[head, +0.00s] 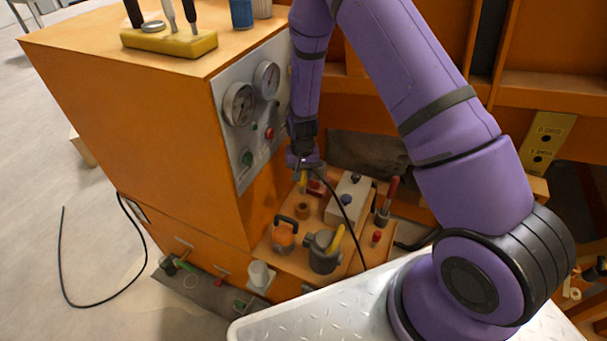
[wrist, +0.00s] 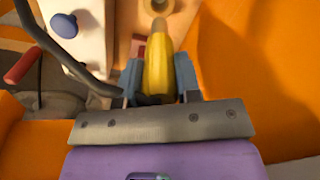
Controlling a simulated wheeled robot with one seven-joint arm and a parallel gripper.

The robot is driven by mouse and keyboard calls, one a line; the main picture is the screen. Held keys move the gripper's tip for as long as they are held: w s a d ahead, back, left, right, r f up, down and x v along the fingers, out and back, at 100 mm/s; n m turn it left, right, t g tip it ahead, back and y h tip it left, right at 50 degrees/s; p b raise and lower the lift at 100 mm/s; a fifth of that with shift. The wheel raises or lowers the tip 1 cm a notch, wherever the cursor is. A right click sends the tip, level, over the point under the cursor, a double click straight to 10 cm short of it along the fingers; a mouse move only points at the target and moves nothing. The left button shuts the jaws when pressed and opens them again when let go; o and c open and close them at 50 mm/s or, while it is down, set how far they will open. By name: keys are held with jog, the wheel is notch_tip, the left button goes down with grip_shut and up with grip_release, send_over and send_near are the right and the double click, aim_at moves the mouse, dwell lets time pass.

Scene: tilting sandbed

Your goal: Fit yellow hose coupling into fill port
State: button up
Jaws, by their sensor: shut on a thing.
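My gripper (head: 303,162) is shut on the yellow hose coupling (head: 303,181), above the wooden deck beside the orange cabinet. In the wrist view, the blue fingers of my gripper (wrist: 159,82) flank the yellow coupling (wrist: 158,62), whose narrow end points away from the palm. A short brown ring-shaped fitting (head: 303,210), which looks like the fill port, stands on the deck just below the coupling. In the wrist view the ring (wrist: 158,6) is cut by the top edge, beyond the coupling's tip. The coupling appears apart from it; the exact gap is unclear.
A white box with a blue knob (head: 347,199) stands right of the coupling. A black hose (head: 345,205) runs down past it. The orange cabinet wall (head: 262,190) is close on the left.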

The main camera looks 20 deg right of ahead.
aim_at(302, 194)
jog(key=shift+f, duration=2.9)
jog(key=shift+f, duration=2.65)
jog(key=o, duration=1)
notch_tip(302, 194, up, 11)
jog(key=shift+f, duration=0.1)
